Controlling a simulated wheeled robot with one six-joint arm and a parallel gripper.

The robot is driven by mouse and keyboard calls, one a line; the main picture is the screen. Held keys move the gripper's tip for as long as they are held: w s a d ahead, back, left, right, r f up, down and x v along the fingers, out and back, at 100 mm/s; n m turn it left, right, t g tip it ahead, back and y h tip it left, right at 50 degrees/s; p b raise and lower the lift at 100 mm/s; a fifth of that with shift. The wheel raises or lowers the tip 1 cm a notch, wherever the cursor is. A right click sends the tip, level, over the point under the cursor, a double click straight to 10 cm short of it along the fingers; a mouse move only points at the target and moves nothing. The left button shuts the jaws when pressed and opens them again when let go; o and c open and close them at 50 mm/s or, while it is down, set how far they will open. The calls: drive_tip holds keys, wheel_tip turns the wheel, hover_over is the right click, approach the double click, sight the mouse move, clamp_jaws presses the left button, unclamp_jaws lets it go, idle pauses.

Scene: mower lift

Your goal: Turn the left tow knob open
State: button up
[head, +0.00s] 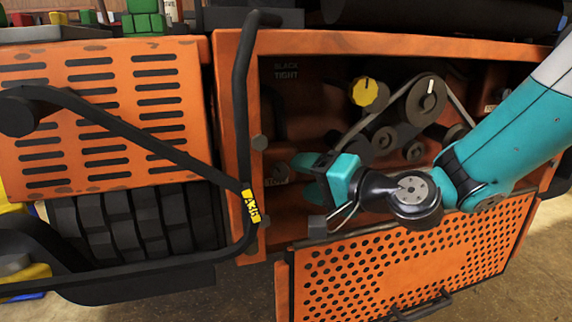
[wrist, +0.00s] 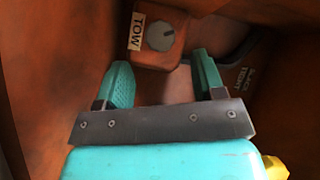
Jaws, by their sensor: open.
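The left tow knob (wrist: 160,36) is a round grey dial with a light pointer mark, set on an orange block. A white TOW label (wrist: 136,32) is beside it on the left. In the head view the knob (head: 281,169) is small, just left of my fingertips. My gripper (wrist: 162,66) has teal fingers, open with nothing between them. The knob lies beyond the fingertips, roughly between them in the picture and apart from them. In the head view my gripper (head: 305,176) reaches into the left side of the open bay.
A black bent bar (head: 240,110) with a yellow tag stands just left of the bay. A yellow knob (head: 369,93), pulleys and a belt (head: 425,100) sit behind my arm. The perforated orange panel (head: 400,262) hangs open below. A slatted orange cover (head: 100,110) is at left.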

sight(285, 172)
drive_tip(key=shift+x, duration=2.8)
drive_tip(key=c, duration=0.9)
